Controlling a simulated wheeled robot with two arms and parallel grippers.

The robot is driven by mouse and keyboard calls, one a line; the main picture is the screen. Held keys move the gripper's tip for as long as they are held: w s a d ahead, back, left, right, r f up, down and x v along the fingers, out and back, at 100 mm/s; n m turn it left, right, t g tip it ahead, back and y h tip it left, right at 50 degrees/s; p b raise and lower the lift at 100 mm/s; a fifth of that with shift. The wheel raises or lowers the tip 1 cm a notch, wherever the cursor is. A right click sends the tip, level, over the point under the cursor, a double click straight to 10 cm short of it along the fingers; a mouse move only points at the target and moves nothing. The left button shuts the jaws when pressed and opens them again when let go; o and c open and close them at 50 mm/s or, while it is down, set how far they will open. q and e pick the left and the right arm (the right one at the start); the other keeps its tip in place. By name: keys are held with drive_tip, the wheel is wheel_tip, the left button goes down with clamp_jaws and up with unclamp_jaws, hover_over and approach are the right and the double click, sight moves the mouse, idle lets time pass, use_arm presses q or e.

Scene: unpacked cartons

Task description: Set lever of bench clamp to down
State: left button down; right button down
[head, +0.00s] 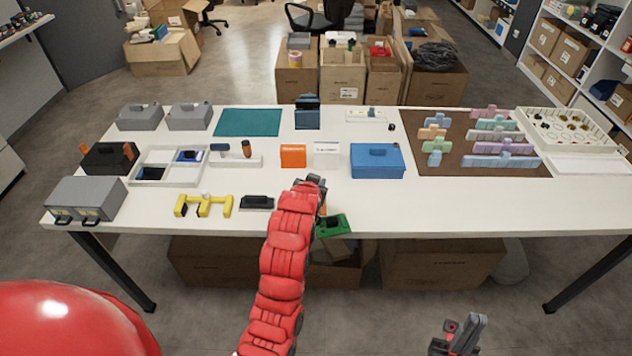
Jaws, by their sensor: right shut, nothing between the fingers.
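The bench clamp (336,225) looks to be the green fixture with a dark middle at the table's front edge, just right of my red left arm. Its lever cannot be made out. My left gripper (314,188) is at the far end of that arm, over the front part of the table and just beyond the green fixture. My own arm hides much of it, so its fingers and any contact with the lever cannot be told. My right gripper (472,326) is shut and empty at the bottom right, low in front of the table and well away from the clamp.
The white table (440,205) is clear to the right of the clamp. A black object (257,202) and a yellow fixture (204,205) lie left of my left arm. A blue box (377,162) and an orange box (293,156) stand behind. Cartons (440,262) sit under the table.

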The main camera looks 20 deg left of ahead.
use_arm(q)
drive_tip(key=c, duration=0.6)
unclamp_jaws()
drive_tip(key=shift+f, duration=0.15)
drive_tip(key=shift+c, duration=0.2)
drive_tip(key=shift+s+r, duration=0.3)
drive_tip(key=shift+s, duration=0.05)
drive_tip(key=p+v, duration=1.4)
drive_tip(key=v, duration=0.2)
drive_tip(key=shift+s+r+p, duration=0.15)
drive_tip(key=shift+r+p, duration=0.05)
drive_tip(key=shift+p, duration=0.15)
drive_tip(key=shift+d, duration=0.1)
